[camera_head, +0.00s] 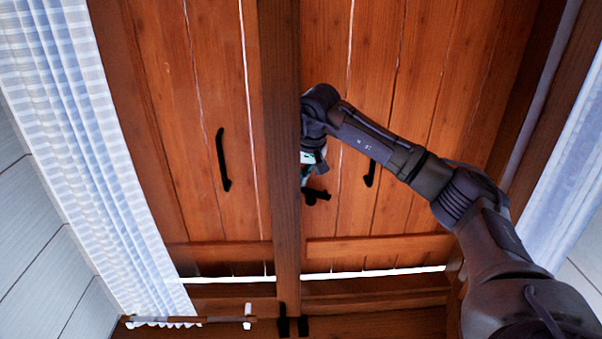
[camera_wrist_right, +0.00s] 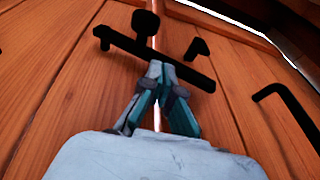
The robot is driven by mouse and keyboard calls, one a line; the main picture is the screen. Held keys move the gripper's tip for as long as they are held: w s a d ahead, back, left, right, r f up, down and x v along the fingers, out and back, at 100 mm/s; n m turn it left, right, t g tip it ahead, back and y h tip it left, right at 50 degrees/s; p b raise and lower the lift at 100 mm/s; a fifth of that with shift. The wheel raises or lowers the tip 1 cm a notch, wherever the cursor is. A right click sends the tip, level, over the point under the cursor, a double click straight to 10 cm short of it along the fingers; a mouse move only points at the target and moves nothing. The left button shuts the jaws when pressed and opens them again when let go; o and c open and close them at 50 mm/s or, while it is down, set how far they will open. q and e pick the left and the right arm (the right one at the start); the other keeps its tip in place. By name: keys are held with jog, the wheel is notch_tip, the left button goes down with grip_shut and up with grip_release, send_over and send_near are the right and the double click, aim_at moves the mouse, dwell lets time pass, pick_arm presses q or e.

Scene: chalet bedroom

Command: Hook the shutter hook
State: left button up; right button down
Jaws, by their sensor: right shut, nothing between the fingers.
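The shutter hook (camera_wrist_right: 120,42) is a black bar lying slantwise across the seam between two wooden shutter panels in the right wrist view. A round black knob (camera_wrist_right: 145,22) sits by it. A short bent black catch (camera_wrist_right: 197,48) stands on the panel to the right, apart from the bar in the picture. My right gripper (camera_wrist_right: 163,68) is shut and empty, its fingertips at the bar's middle; I cannot tell whether they touch it. In the head view the right gripper (camera_head: 308,180) is by the central post, with black hook parts (camera_head: 317,196) just beyond it. My left gripper is not in view.
Both shutter panels look closed. Black handles stand on the left panel (camera_head: 222,160) and the right panel (camera_head: 370,173); the right wrist view also shows a handle (camera_wrist_right: 285,105). The wooden post (camera_head: 283,120) rises between them. Pale curtains (camera_head: 80,150) hang at both sides.

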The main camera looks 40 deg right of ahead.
jog(key=shift+w+a+f+b, duration=0.25)
jog(key=shift+a+f+b, duration=0.15)
jog(key=shift+f, duration=0.15)
jog(key=shift+w+a+f+b, duration=0.25)
jog(key=shift+a+f, duration=0.1)
jog(key=shift+f, duration=0.2)
jog(key=shift+r, duration=0.2)
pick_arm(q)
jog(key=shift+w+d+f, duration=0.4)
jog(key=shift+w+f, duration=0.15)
pick_arm(e)
notch_tip(320, 180, up, 10)
jog(key=shift+f, duration=0.15)
